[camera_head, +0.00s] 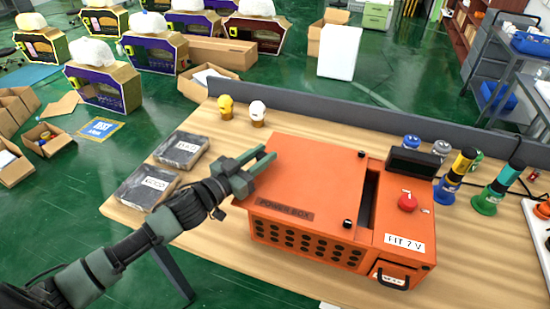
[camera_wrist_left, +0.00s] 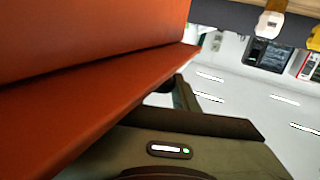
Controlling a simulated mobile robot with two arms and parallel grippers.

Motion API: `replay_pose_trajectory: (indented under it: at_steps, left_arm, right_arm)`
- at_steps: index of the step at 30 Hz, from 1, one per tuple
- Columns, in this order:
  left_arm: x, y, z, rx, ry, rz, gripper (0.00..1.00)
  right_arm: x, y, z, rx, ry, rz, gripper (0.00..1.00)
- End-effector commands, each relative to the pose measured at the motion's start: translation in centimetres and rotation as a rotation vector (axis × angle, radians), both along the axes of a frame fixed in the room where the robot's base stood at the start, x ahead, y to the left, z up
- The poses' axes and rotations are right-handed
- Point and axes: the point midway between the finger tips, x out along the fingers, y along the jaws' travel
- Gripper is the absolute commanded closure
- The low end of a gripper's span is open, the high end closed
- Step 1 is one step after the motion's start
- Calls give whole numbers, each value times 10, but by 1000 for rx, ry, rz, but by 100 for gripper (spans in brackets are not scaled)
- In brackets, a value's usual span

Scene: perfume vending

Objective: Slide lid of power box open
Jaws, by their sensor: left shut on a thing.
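The orange power box (camera_head: 310,245) stands on the wooden table. Its flat orange lid (camera_head: 315,175), labelled POWER BOX, sits shifted left, leaving a narrow dark gap (camera_head: 368,195) beside the raised right part. My left gripper (camera_head: 266,158) is at the lid's left edge, shut on it; its fingers partly overlap in the head view. In the left wrist view, the orange lid edge (camera_wrist_left: 110,90) fills the upper left, against the dark gripper body (camera_wrist_left: 190,150). The inside of the box is mostly hidden. My right gripper is not in view.
Two dark flat boxes (camera_head: 180,150) lie left of my gripper. Small figures (camera_head: 257,110) stand behind the box; bottles (camera_head: 498,187) stand at right.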

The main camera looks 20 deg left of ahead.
Motion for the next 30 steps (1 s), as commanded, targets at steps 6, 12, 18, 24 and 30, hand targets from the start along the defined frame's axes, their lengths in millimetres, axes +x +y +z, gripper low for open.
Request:
replay_pose_trajectory:
  at_steps: [6,12,18,24,30]
  left_arm:
    - [3,67,0,8,2,9,100]
    - [5,118,0,8,0,7,100]
    - [6,153,1,5,-1,5,100]
    - [7,168,1,2,-2,3,100]
    - [7,170,2,1,-3,2,100]
  right_arm:
    - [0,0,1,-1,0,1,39]
    - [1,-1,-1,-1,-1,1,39]
    - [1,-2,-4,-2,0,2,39]
    - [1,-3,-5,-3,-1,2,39]
    - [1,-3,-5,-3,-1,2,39]
